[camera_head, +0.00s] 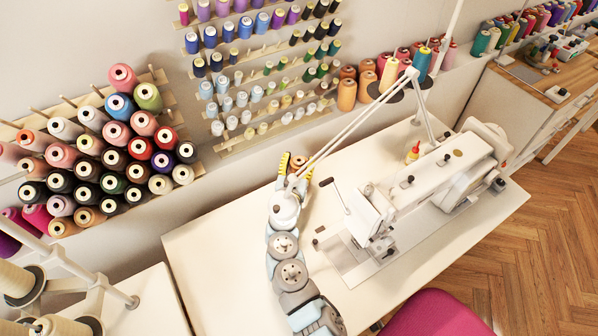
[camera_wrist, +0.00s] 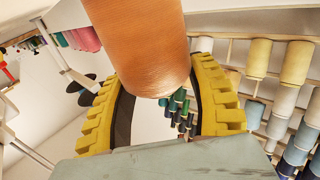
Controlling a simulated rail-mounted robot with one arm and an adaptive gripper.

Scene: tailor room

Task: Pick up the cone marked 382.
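An orange thread cone (camera_wrist: 145,45) fills the top middle of the wrist view, between the two yellow fingers of my gripper (camera_wrist: 160,85). Both fingertips meet its sides, so my gripper looks shut on it. In the head view my gripper (camera_head: 296,163) is over the back left part of the white sewing table, with the orange cone (camera_head: 299,160) partly hidden between its fingers. No number can be read on this cone or on any other. More orange cones (camera_head: 347,94) stand on the ledge behind the table.
A white sewing machine (camera_head: 430,190) stands on the table (camera_head: 215,255), right of my gripper. A wall rack (camera_head: 230,146) with small spools is behind. A rack of large cones (camera_head: 115,133) is at left. Thread-stand rods (camera_head: 350,125) slope close to my gripper. The table's left part is clear.

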